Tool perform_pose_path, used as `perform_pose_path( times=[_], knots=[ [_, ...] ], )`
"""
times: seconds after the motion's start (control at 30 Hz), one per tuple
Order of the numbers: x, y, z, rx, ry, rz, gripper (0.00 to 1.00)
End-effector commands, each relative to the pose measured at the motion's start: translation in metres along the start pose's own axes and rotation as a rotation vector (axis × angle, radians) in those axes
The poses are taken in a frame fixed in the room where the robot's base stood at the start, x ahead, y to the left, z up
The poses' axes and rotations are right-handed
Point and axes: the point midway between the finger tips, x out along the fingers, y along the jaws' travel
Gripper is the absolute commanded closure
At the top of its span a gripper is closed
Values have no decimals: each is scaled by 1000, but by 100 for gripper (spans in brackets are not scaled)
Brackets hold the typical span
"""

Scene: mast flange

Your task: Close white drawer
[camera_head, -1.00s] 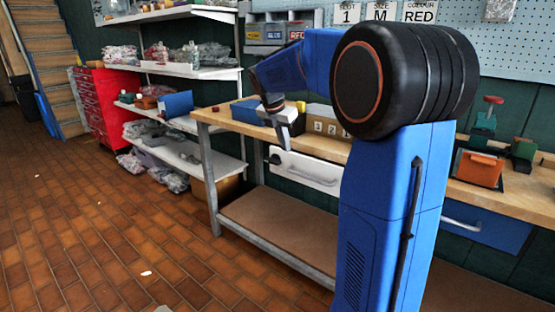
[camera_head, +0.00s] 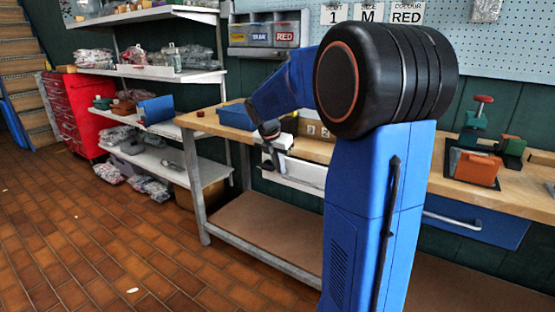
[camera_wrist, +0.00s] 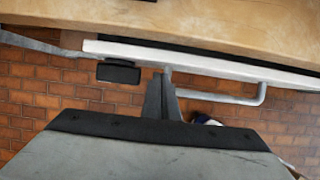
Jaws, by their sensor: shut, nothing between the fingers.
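The white drawer (camera_head: 305,172) is under the workbench top, partly hidden behind my arm in the head view. In the wrist view its white front (camera_wrist: 215,66) runs across below the bench edge, with a dark gap between the two. Its pale bar handle (camera_wrist: 262,92) sticks out at the right. My gripper (camera_head: 271,163) is low in front of the drawer's left part. In the wrist view my gripper (camera_wrist: 166,78) is shut and empty, its tips at or very near the drawer front, left of the handle's bar. Contact cannot be told.
The wooden bench top (camera_wrist: 200,22) overhangs above the drawer. A small black block (camera_wrist: 118,72) is at the front's left. A blue drawer (camera_head: 470,220) is further right. The bench's lower shelf (camera_head: 262,232) is bare. The brick floor (camera_head: 110,240) at left is mostly clear.

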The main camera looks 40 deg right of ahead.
Motion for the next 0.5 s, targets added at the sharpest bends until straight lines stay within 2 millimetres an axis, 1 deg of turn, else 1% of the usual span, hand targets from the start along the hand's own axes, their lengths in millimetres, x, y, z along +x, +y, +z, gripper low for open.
perform_pose_path(
  times=[0.03, 0.1, 0.2, 0.5],
  knots=[
    [6, 0, 0, 0, 1, -2, 100],
    [12, 0, 0, 0, 1, -2, 100],
    [17, 0, 0, 0, 0, -1, 100],
    [19, 0, 0, 0, -1, 0, 100]
  ],
)
